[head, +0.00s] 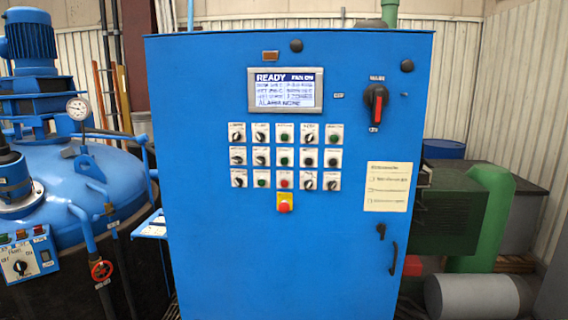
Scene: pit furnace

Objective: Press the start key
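A blue control cabinet (230,260) stands straight ahead in the head view. Its front carries a grid of keys and rotary switches in three rows, with green buttons such as one in the middle row (285,161) and one in the bottom row (262,182). A red button (285,183) sits in the bottom row. The small labels are too blurred to tell which one is the start key. The display (285,89) above reads "READY" and "FAN ON"; its smaller lines are hard to read. Neither of my grippers is in view.
A red emergency-stop button (285,206) on a yellow plate sits below the grid. A red-and-black main switch (376,103) is at upper right, above a paper notice (388,187). A blue furnace vessel (75,190) stands left, a green pipe (490,215) right. Nothing blocks the cabinet's front.

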